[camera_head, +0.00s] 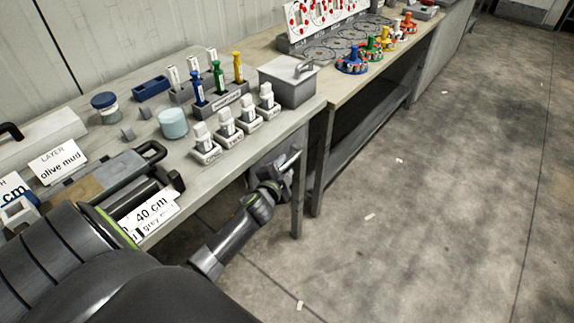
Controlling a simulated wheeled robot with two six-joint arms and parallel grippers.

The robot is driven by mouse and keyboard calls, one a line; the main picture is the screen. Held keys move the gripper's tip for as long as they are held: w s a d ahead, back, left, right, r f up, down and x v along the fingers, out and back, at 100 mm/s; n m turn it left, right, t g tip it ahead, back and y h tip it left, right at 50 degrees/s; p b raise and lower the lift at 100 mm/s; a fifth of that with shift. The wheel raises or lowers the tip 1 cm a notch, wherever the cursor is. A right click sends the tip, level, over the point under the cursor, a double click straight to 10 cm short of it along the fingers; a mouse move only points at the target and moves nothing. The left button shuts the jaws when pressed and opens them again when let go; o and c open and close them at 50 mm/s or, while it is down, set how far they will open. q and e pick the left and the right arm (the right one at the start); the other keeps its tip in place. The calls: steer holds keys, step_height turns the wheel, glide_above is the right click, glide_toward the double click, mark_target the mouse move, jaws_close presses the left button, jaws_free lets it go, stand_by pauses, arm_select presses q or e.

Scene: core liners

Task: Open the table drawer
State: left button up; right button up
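The near table (232,150) has a light top and grey legs, and it runs from the lower left toward the upper middle. My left gripper (286,168) is below the front edge of the tabletop, close to the front right leg. A short bright bar shows at its tip; I cannot tell whether it is a drawer handle or a finger. The drawer front is mostly hidden by the gripper and the tabletop, and I cannot make out a gap or whether the gripper touches it. The finger opening is too small to read. My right gripper is not in view.
A grey lidded box (287,83), white-topped stands (227,122), a pale blue jar (173,123) and a label card reading 40 cm (150,212) are on the tabletop. A second table (345,82) holds coloured pieces. The concrete floor (430,200) at right is mostly clear.

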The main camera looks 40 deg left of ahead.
arm_select(q)
steer(key=shift+x, duration=1.25)
jaws_close()
